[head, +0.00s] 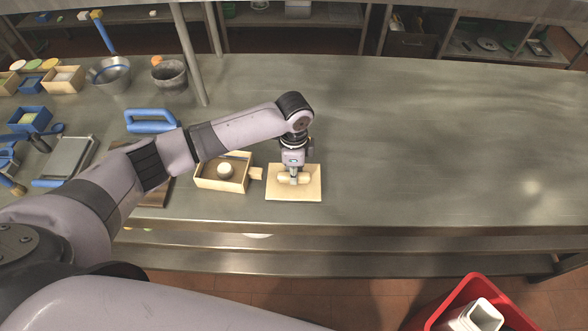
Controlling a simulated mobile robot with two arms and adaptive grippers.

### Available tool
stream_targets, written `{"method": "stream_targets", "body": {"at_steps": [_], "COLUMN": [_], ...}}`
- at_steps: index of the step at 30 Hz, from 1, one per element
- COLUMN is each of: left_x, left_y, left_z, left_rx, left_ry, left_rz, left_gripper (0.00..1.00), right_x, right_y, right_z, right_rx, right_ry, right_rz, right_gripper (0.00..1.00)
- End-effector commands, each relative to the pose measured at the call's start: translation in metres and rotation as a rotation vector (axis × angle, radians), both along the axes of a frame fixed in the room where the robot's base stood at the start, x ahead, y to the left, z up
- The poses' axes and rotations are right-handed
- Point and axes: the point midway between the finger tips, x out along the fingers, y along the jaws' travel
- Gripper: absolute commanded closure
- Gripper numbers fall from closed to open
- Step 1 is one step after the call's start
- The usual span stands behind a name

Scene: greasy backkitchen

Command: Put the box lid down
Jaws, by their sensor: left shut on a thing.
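The box lid (312,190) is a pale wooden square with a rounded wooden handle (285,179) on top. It is level, at the front middle of the steel counter, and I cannot tell whether it touches the counter. My left gripper (294,177) points down from above and is shut on the lid's handle. Just left of the lid is an open pale wooden box (222,187) with a whitish round thing (225,170) inside. A small wooden tab sticks out from its right side towards the lid. My right gripper is out of view.
The steel counter (430,140) is clear to the right of the lid. A blue-handled tool (150,121), metal pots (110,74) and small wooden boxes (64,79) stand to the left. A post (188,55) rises behind. A red bin (462,290) stands below, front right.

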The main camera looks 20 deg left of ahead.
Motion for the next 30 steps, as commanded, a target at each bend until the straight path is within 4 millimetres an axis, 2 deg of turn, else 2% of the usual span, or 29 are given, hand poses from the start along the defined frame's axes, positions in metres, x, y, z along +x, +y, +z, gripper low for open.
{"method": "stream_targets", "body": {"at_steps": [9, 10, 19, 30], "left_x": [0.0001, 0.0001, 0.0003, 0.0009], "left_y": [-0.0003, -0.0003, -0.0002, -0.0002], "left_z": [-0.0026, -0.0029, -0.0022, 0.003], "left_rx": [-0.001, -0.001, -0.001, -0.001], "left_ry": [0.0, 0.0, 0.0, -0.002], "left_rz": [0.0, 0.0, 0.0, 0.0], "left_gripper": [1.0, 0.8, 0.61, 0.61], "right_x": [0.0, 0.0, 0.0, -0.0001], "right_y": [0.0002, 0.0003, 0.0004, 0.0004], "right_z": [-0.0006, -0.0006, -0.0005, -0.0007], "right_rx": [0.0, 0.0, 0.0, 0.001], "right_ry": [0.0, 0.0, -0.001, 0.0], "right_rz": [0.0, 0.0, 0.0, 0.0], "right_gripper": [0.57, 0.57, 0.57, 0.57]}}
